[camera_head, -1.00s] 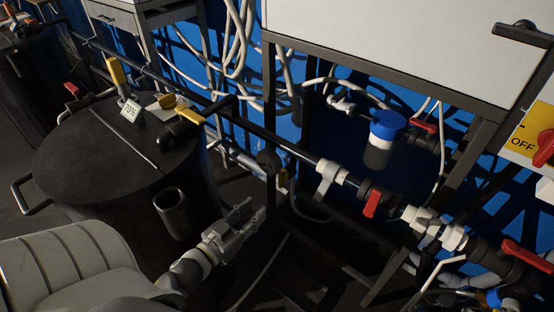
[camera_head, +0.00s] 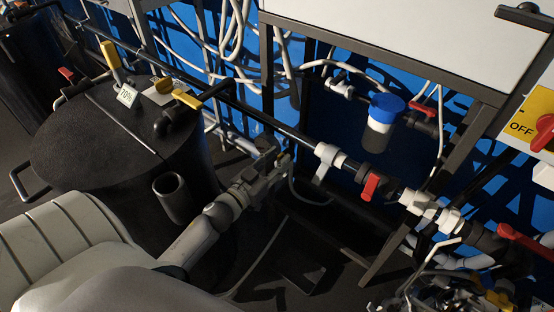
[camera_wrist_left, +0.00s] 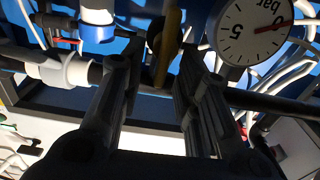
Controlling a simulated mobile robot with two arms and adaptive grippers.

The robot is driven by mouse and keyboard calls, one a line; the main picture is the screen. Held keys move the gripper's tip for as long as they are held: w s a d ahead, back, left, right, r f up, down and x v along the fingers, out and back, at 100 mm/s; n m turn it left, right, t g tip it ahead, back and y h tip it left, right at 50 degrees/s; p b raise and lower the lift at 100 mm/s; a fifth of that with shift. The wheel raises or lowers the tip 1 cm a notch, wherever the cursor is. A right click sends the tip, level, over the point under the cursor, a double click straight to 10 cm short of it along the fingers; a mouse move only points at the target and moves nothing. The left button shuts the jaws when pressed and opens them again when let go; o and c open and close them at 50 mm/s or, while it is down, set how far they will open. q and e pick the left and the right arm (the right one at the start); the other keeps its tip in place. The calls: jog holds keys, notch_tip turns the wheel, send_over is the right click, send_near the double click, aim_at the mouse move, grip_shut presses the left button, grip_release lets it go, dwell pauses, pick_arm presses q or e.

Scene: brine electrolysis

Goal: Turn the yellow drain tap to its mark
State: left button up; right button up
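A yellow tap handle (camera_wrist_left: 170,45) stands between the two fingers of my left gripper in the left wrist view, with dark gaps beside it. My left gripper (camera_wrist_left: 154,60) is open around it; I see no clear contact. In the head view my left gripper (camera_head: 283,160) is at the dark pipework right of the black tank, and it hides this handle there. The tap's mark is not readable in these views. I see no part that is surely my right gripper.
A round pressure gauge (camera_wrist_left: 252,30) is close beside the right finger. The black tank (camera_head: 75,150) carries other yellow handles (camera_head: 187,98) on top. A frame leg (camera_head: 268,80), a black pipe and a red-handled valve (camera_head: 371,186) are near the gripper.

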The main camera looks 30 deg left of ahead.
pick_arm(q)
jog(key=shift+w, duration=0.25)
grip_shut()
pick_arm(e)
jog(key=shift+a, duration=0.35)
jog(key=shift+d+r, duration=0.1)
jog(key=shift+d, duration=0.1)
pick_arm(q)
jog(key=shift+d+m, duration=0.1)
jog(key=shift+m, duration=0.3)
jog(key=shift+s+d+f+m+b, duration=0.1)
jog(key=shift+d+f+m+b, duration=0.25)
jog(key=shift+m, duration=2.5)
jog(key=shift+w+d+f+m+b, duration=0.1)
jog(key=shift+d+f+m+b, duration=0.25)
jog(key=shift+m, duration=2.55)
jog(key=shift+s+d+f+m+b, duration=0.15)
jog(key=shift+f+m+b, duration=0.3)
jog(key=shift+m, duration=2.4)
pick_arm(e)
jog(key=shift+a+f, duration=0.15)
jog(key=shift+f, duration=1.1)
